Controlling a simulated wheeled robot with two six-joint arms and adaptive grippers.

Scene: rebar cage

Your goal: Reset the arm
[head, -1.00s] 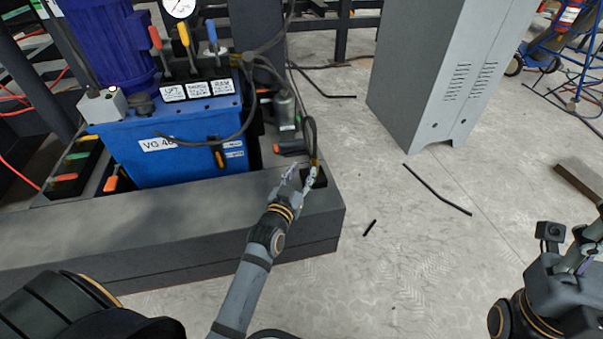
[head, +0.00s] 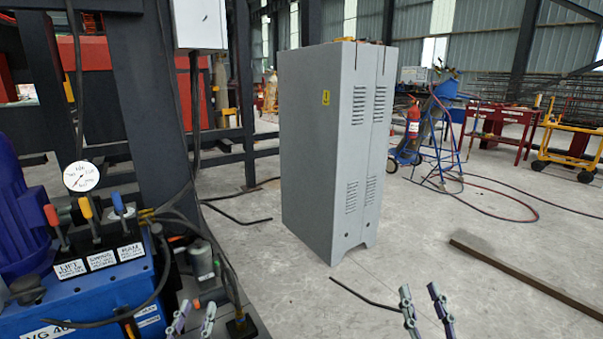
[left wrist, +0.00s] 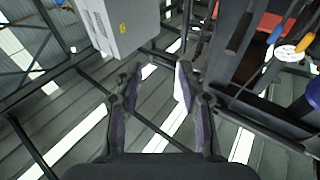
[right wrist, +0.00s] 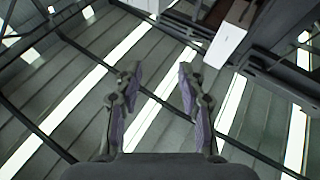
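My left gripper (head: 193,318) shows at the bottom edge of the head view, beside the blue hydraulic unit. Its two fingers point up and stand apart. In the left wrist view my left gripper (left wrist: 157,85) is open with nothing between its fingers. My right gripper (head: 422,302) shows at the bottom of the head view, right of centre, with its fingers pointing up over the floor. In the right wrist view my right gripper (right wrist: 157,85) is open and empty, with the roof behind it. Both arms are hidden below the head view.
The blue hydraulic unit (head: 95,285) with levers and a gauge (head: 81,177) stands at left. A grey cabinet (head: 320,150) stands in the middle. A steel bar (head: 520,275) and a thin black rod (head: 365,296) lie on the floor. A red extinguisher (head: 413,120) is further back.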

